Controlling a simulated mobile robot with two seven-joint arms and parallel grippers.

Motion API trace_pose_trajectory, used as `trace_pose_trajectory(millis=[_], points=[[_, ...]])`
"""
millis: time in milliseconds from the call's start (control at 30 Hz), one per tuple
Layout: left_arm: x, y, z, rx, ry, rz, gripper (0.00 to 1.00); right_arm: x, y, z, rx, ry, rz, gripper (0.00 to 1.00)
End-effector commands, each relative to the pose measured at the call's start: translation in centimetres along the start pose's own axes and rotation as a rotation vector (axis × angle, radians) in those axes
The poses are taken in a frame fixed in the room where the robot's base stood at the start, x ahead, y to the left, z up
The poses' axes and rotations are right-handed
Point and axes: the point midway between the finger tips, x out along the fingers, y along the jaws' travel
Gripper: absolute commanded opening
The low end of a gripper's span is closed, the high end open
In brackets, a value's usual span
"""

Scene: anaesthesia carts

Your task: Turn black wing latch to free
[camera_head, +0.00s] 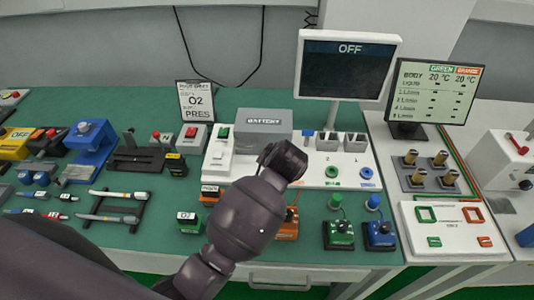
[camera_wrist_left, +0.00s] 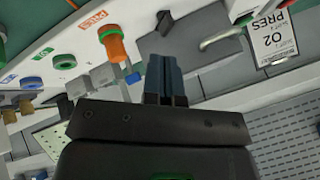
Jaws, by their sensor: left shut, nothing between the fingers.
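A grey box marked BATTERY (camera_head: 263,122) stands on a white panel at the back middle of the green bench, partly behind my left arm. My left gripper (camera_head: 285,160) is in front of this box in the head view, and its fingers are hidden there. In the left wrist view its dark blue fingers (camera_wrist_left: 165,78) are together and empty. A dark grey block (camera_wrist_left: 172,38) shows just beyond the fingertips; contact cannot be told. My right gripper is not in view.
An OFF screen (camera_head: 348,68) stands behind the white panel. An orange and green knob (camera_wrist_left: 112,42) is left of my fingers in the wrist view. Green and blue connectors (camera_head: 340,232) stand at the front.

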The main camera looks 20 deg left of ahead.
Motion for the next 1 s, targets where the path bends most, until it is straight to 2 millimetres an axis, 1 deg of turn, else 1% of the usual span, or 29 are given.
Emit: trace_pose_trajectory(millis=[133, 233, 367, 600, 700, 900, 1000], points=[[0.3, 0.1, 0.0, 0.001, -0.001, 0.001, 0.0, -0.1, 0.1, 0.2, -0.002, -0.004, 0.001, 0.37], [1.1, 0.0, 0.1, 0.002, -0.003, 0.0, 0.0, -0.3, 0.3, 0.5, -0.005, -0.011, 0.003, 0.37], [2.9, 0.0, 0.1, 0.001, -0.004, -0.001, 0.0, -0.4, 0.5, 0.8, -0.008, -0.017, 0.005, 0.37], [7.0, 0.0, 0.1, 0.001, -0.003, -0.001, 0.0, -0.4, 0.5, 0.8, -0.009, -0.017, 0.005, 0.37], [8.2, 0.0, 0.0, 0.002, -0.002, 0.0, 0.0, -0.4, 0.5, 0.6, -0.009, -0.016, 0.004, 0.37], [9.7, 0.0, 0.1, 0.0, -0.002, 0.001, 0.0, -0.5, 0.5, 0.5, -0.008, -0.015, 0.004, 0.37], [9.9, 0.0, 0.1, 0.0, -0.001, 0.001, 0.0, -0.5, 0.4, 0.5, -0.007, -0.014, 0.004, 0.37]])
